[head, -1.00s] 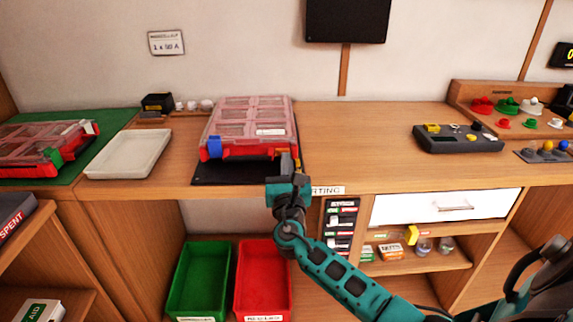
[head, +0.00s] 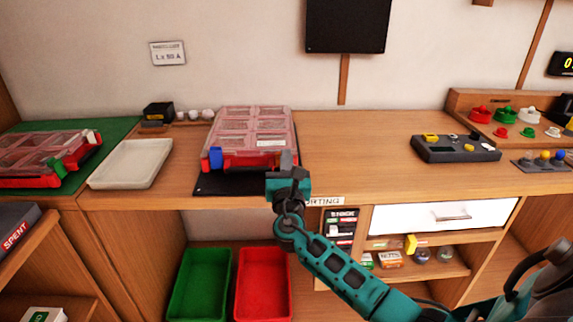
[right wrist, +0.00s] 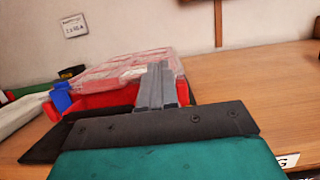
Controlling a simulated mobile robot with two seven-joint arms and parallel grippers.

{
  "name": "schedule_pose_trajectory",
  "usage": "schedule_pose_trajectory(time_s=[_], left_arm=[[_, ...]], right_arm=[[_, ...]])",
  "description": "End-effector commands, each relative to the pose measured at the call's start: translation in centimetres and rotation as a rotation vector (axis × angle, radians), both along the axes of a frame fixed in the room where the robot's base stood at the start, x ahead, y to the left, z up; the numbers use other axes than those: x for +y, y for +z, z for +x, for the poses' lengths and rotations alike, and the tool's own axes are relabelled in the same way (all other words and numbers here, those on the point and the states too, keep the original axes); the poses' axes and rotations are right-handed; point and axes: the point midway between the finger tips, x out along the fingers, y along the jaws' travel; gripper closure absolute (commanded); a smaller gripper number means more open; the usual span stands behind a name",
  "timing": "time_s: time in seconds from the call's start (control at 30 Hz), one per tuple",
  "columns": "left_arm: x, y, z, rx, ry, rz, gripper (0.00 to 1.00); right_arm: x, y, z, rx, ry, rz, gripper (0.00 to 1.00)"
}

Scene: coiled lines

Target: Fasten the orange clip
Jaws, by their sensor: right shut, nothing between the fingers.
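A red case (head: 250,158) with a clear compartment lid stands on a black mat (head: 225,185) on the bench, its lid down. It also shows in the right wrist view (right wrist: 100,100). A blue clip (head: 215,157) is at its front left, standing upright. I cannot make out an orange clip; the case's front right is partly hidden by my right gripper (head: 287,160). That gripper is shut and empty, its fingers pointing at the front right of the case. In the right wrist view its fingertips (right wrist: 156,72) overlap the case's front edge; I cannot tell whether they touch. My left gripper is not in view.
A second red case (head: 45,155) with a green clip lies on a green mat at the left. A white tray (head: 130,163) stands between the cases. A grey control box (head: 455,150) is at the right. The bench between case and box is clear.

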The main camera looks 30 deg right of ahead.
Motion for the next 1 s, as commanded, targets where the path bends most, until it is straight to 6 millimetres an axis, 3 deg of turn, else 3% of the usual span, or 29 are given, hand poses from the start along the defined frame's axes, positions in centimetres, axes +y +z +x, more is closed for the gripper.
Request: schedule_pose_trajectory(time_s=[0.5, 1.0], left_arm=[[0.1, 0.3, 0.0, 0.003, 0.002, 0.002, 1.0], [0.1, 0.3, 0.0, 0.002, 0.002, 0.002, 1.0]], right_arm=[[-1.4, 1.8, 2.3, 0.0, 0.0, -0.002, 1.0], [-1.5, 1.9, 2.5, 0.001, 0.0, -0.001, 1.0]])
